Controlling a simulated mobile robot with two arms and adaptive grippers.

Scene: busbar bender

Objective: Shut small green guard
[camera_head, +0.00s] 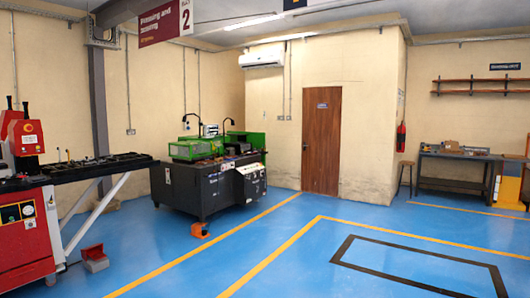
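The dark busbar machine (205,190) stands across the room, left of the door. Two green guards show on its top: a longer one with a window-like panel (195,149) at the left, and a plainer one (248,140) at the right rear. Which of them is the small green guard, and whether either is open or shut, I cannot tell at this distance. Neither of my grippers is in view.
A red machine (25,235) with a long dark bed (100,167) stands at the left. An orange foot pedal (200,230) lies on the blue floor before the busbar machine. Open floor (300,255) lies ahead. A workbench (455,156) and stool (405,177) stand right.

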